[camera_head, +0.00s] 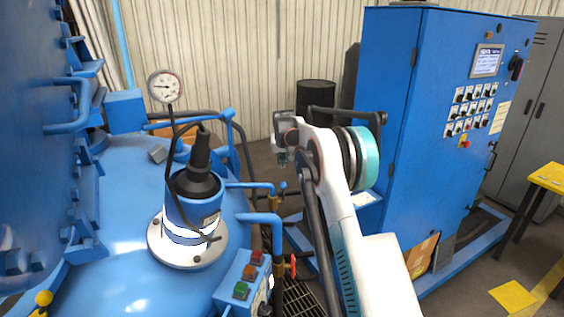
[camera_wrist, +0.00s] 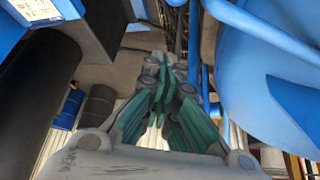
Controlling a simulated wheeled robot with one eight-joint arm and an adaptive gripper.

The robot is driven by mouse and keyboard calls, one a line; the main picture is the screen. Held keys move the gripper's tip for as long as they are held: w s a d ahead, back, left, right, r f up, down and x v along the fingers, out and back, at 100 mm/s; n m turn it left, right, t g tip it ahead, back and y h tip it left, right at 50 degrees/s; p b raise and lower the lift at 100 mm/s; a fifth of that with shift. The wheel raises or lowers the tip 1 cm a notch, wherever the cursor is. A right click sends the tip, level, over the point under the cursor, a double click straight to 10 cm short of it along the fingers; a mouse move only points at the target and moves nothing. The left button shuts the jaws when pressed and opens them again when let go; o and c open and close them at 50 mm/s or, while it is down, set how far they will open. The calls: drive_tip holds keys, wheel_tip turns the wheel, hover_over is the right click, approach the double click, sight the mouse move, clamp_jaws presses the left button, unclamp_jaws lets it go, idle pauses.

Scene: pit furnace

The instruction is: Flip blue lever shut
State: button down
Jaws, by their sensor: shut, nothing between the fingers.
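A small blue handle (camera_head: 283,187), which looks like the blue lever, sits on a brass valve fitting beside a blue pipe, right of the furnace lid. My gripper (camera_head: 281,157) is above this handle and apart from it in the head view. In the wrist view, my gripper (camera_wrist: 166,65) has its green-and-grey fingers together with nothing between them. Blue pipes (camera_wrist: 205,88) run just beyond and right of the fingertips. I cannot make out the lever in the wrist view; the fingers may hide it.
The blue furnace lid (camera_head: 120,200) with a pressure gauge (camera_head: 164,86) fills the left. A blue control cabinet (camera_head: 400,120) stands right of my arm. A red valve handle (camera_head: 293,266) and a button box (camera_head: 243,283) are lower down. A black drum (camera_head: 316,94) stands behind.

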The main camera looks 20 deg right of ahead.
wheel_tip(320, 180, down, 7)
drive_tip(key=shift+s, duration=0.3)
idle(0.6)
drive_tip(key=shift+s+a+r+b, duration=0.1)
drive_tip(key=shift+b, duration=0.25)
drive_tip(key=shift+s+a+r+t, duration=0.1)
drive_tip(key=shift+s+t, duration=0.1)
drive_tip(key=shift+t, duration=0.2)
